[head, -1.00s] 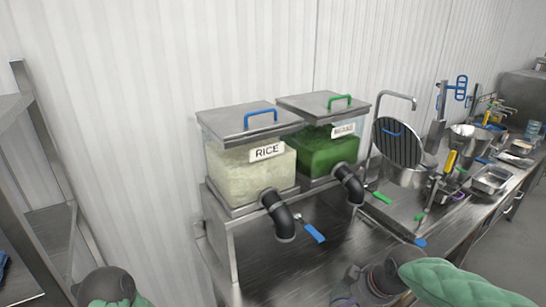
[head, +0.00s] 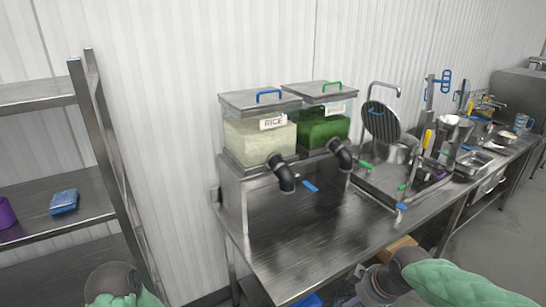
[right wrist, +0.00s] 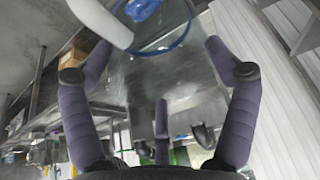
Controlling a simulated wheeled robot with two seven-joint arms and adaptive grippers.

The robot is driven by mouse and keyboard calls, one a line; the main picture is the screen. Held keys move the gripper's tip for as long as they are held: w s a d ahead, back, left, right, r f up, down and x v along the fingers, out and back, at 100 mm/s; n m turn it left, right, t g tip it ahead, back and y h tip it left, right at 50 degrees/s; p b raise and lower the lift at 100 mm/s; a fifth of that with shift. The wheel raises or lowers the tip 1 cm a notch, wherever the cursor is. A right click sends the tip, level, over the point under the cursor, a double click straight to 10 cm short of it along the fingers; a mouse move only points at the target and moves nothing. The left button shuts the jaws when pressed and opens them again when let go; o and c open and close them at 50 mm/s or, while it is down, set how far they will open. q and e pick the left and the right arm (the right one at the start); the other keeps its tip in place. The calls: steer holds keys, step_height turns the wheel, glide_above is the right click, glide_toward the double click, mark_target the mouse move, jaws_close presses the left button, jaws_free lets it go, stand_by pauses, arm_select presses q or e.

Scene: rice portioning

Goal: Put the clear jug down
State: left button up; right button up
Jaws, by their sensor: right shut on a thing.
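The clear jug (right wrist: 165,75) is in my right gripper (right wrist: 158,55), its see-through wall between the two purple-grey fingers in the right wrist view. Its blue rim shows near the top of that view. The gripper is shut on it. A white rounded piece (right wrist: 102,22) and a blue piece (right wrist: 143,8) overlap the jug there; I cannot tell what they are. In the head view my right arm comes in at the bottom right, and the held jug is hard to make out there. Only a part of my left arm shows at the bottom left; its gripper is out of view.
The steel counter (head: 290,240) has a bare front area below the rice dispenser (head: 258,135) and the green-filled dispenser (head: 322,125). Pots and trays crowd its right part. A steel shelf (head: 60,225) at left holds a blue packet (head: 64,201) and a purple item (head: 6,213).

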steer(key=shift+m, duration=0.6)
steer(key=w+f, duration=0.1)
steer(key=f, duration=0.1)
steer(key=w+f, duration=0.1)
steer(key=shift+w+d+f+b, duration=0.1)
steer(key=shift+w+f+b, duration=0.3)
steer(key=w+a+f+m+h+b, duration=0.1)
steer(key=w+f+m+b, duration=0.1)
steer(key=f, duration=0.5)
steer(key=w+a+f+m+h+b, duration=0.1)
steer(key=w+f+m+b, duration=0.15)
steer(key=f, duration=0.45)
arm_select(q)
steer(key=f, duration=0.5)
steer(key=shift+w+f, duration=0.15)
steer(key=shift+w, duration=0.25)
arm_select(e)
steer(key=s+f, duration=0.4)
steer(key=f, duration=0.2)
steer(key=shift+a+f+t, duration=0.2)
steer(key=shift+a+t, duration=0.1)
steer(key=shift+a, duration=0.05)
steer(key=shift+w, duration=0.1)
